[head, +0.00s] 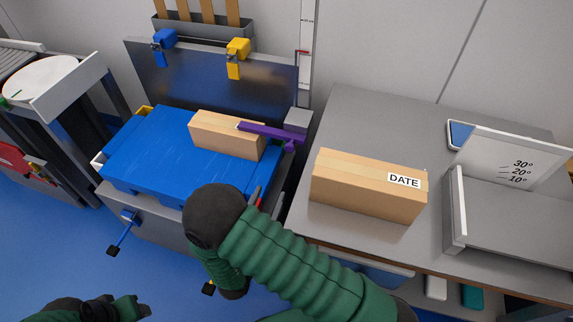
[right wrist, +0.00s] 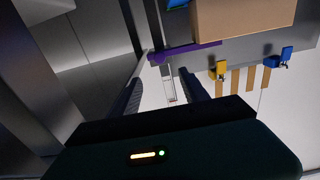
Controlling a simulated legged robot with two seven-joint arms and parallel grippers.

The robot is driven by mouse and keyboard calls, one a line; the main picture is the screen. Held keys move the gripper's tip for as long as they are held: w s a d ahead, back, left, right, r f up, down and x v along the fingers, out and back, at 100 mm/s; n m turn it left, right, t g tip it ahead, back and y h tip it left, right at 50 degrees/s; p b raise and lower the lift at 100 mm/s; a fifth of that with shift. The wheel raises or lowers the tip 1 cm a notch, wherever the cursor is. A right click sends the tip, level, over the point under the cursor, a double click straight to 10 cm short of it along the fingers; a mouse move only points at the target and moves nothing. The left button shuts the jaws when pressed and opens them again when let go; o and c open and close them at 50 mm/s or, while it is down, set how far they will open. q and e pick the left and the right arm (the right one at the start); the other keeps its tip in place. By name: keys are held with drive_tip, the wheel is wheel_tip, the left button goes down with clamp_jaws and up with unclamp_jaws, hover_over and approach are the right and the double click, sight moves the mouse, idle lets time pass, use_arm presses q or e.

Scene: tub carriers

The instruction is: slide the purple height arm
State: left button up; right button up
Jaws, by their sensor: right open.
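The purple height arm (head: 265,131) reaches left from a grey block (head: 298,121) by the upright white scale, its tip over the cardboard box (head: 228,136) on the blue platform (head: 160,160). My right gripper (head: 266,194) is low by the platform's right edge, largely hidden behind my own arm. In the right wrist view its fingers (right wrist: 160,82) are apart with nothing between them, and the purple arm (right wrist: 185,52) lies beyond their tips, apart from them. My left gripper (head: 130,306) is at the bottom left edge; its jaws are unclear.
A second box (head: 366,187) labelled DATE stands on the grey table (head: 375,125) at right, beside an angle-marked fixture (head: 515,160). Blue (head: 163,42) and yellow (head: 237,52) clamps sit on the back panel. A roller stand with a white disc (head: 40,78) is at left.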

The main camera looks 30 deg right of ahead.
sight(288, 150)
drive_tip(key=b+x, duration=0.3)
drive_tip(key=x, duration=1.2)
drive_tip(key=shift+w+d+r, duration=0.1)
drive_tip(key=shift+w+d, duration=0.05)
drive_tip(key=shift+d, duration=0.25)
drive_tip(key=shift+w+d+r, duration=0.1)
drive_tip(key=shift+w+d, duration=0.25)
clamp_jaws()
